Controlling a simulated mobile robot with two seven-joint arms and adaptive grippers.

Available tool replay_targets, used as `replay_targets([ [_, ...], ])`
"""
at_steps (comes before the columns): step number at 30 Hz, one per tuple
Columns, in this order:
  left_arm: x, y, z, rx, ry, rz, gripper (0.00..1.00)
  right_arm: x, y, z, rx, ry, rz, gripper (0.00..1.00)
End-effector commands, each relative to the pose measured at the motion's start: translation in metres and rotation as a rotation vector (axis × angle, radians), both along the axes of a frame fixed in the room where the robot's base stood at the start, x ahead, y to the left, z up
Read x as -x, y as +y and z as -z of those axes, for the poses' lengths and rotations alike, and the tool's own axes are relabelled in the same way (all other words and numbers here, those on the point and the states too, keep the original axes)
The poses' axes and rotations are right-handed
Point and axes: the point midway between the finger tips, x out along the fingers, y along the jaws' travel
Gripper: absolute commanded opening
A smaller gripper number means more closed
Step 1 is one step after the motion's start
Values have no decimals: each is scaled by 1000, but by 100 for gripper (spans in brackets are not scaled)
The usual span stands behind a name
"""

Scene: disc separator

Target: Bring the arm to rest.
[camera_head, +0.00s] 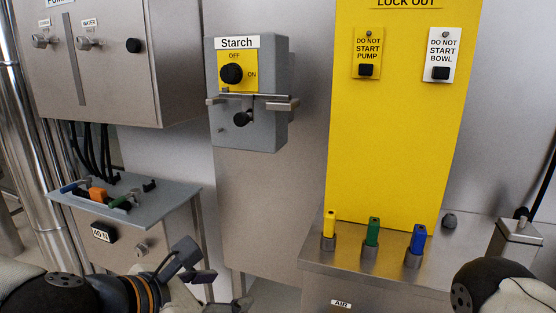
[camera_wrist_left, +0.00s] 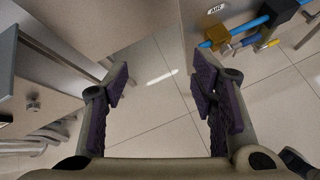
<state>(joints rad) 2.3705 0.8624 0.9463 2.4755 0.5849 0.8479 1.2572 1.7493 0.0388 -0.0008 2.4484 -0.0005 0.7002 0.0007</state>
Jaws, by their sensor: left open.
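My left gripper (camera_head: 190,268) is at the bottom of the head view, right of the small cabinet with the grey top. In the left wrist view my left gripper (camera_wrist_left: 158,82) has its two dark-padded fingers wide apart, with only tiled floor between them. It is open and empty and touches nothing that I can see. My right arm (camera_head: 500,288) shows at the bottom right of the head view, but its gripper is out of view.
The Starch box (camera_head: 279,85) hangs on the wall above my left gripper. The grey-topped cabinet (camera_head: 165,203) stands to the left. The yellow lock-out board (camera_head: 395,140) stands behind a steel ledge (camera_head: 345,257) with coloured keys. Blue pipes (camera_wrist_left: 250,32) show in the wrist view.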

Motion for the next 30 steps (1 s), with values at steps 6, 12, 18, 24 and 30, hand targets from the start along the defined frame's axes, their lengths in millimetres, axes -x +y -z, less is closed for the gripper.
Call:
replay_targets([
  [6,123,7,178,-584,87,709,52,-7,0,-7,0,-24,0,0],
  [12,267,73,267,-878,70,1560,52,-12,0,-13,0,-44,0,0],
  [18,340,129,284,-903,-17,2115,52,-15,0,-16,-1,-53,1,0],
  [24,347,136,285,-896,-34,2183,52,-15,0,-16,-1,-54,1,0],
  [30,347,136,285,-896,-34,2183,52,-15,0,-16,-1,-54,1,0],
])
